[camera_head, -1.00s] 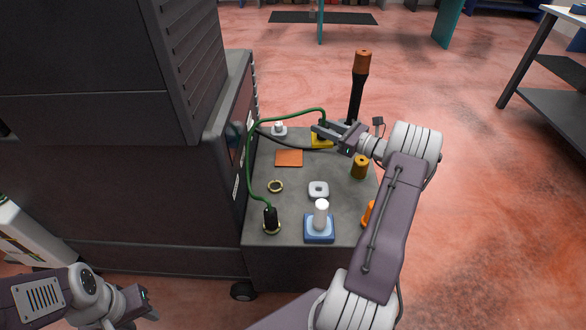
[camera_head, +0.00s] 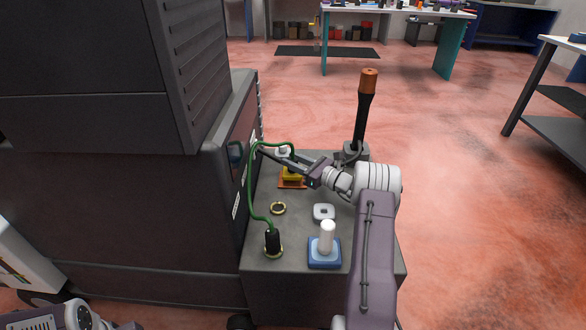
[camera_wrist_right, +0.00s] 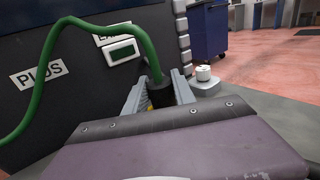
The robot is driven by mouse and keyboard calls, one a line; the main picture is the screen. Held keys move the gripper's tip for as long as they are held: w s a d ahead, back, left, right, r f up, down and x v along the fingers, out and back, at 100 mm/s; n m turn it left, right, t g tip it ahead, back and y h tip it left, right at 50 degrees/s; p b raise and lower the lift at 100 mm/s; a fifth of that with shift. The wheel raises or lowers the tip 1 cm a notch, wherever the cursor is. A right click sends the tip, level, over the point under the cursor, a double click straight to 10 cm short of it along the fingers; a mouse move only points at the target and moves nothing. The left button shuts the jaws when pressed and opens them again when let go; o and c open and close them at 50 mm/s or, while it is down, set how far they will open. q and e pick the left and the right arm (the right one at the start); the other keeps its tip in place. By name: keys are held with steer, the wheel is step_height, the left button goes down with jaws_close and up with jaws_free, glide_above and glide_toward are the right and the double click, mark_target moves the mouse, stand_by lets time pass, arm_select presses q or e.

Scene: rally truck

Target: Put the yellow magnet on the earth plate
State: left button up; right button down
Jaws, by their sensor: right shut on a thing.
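The yellow magnet (camera_head: 292,173) is under my right gripper (camera_head: 297,163) in the head view. It is over the orange earth plate (camera_head: 284,186), on it or just above; I cannot tell if they touch. My right gripper is shut on the magnet's dark top, where the green cable joins.
The green cable (camera_head: 251,185) loops to a black plug (camera_head: 272,241) on the grey cart top (camera_head: 296,231). A brass ring (camera_head: 278,208), a white square piece (camera_head: 324,212) and a blue-based white post (camera_head: 325,252) stand nearby.

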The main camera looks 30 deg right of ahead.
steer(key=shift+f, duration=0.95)
steer(key=c, duration=1)
jaws_free()
steer(key=shift+c, duration=0.2)
arm_select(q)
steer(key=shift+f, duration=0.55)
arm_select(e)
steer(key=shift+r, duration=0.35)
steer(key=p+v, duration=0.2)
steer(key=v, duration=0.5)
steer(key=shift+f+p, duration=0.1)
steer(key=shift+p, duration=0.3)
steer(key=shift+s+d, duration=0.15)
steer(key=shift+s, duration=0.1)
arm_select(q)
step_height(320, 180, up, 3)
steer(key=shift+f, duration=0.1)
arm_select(e)
steer(key=shift+f, duration=0.1)
